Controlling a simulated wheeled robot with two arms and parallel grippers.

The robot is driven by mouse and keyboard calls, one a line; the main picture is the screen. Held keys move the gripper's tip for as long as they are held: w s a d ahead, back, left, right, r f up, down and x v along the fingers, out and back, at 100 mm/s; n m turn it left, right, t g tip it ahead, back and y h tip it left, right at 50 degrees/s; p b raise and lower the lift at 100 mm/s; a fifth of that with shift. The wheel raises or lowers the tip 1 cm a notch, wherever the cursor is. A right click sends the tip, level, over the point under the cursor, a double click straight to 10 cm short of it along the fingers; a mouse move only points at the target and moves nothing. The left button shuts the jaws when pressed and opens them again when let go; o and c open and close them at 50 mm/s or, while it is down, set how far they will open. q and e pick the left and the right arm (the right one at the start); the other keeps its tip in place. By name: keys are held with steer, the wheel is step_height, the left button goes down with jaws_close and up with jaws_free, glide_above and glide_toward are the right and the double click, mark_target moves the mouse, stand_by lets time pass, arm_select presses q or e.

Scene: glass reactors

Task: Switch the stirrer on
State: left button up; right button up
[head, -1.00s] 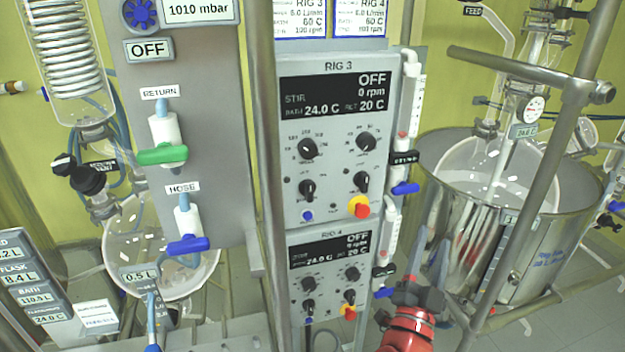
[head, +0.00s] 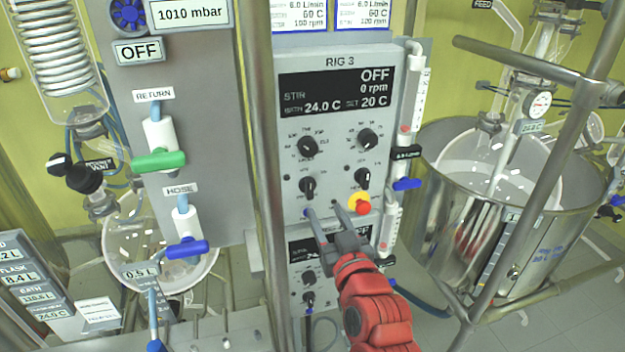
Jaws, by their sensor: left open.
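The RIG 3 control panel (head: 340,122) faces me in the middle, and its display (head: 335,93) reads STIR, OFF, 0 rpm. Below are an upper left knob (head: 308,147), upper right knob (head: 367,139), lower left knob (head: 307,185) and lower right knob (head: 362,177). Their small labels are not readable. A red stop button (head: 362,207) on a yellow ring sits below the lower right knob. My left gripper (head: 325,213) is open and empty, its fingertips at the panel's lower edge, left of the red button. A finger mostly hides the blue button. Contact cannot be told. My right gripper is out of view.
The RIG 4 panel (head: 297,278) below is partly hidden by my left arm. A metal post (head: 262,150) stands just left of RIG 3. A steel vessel (head: 470,250) stands at right.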

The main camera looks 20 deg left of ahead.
mark_target(311, 183)
arm_select(q)
steer(key=p+x, duration=0.3)
steer(key=x, duration=0.7)
steer(key=shift+a, duration=0.1)
jaws_close()
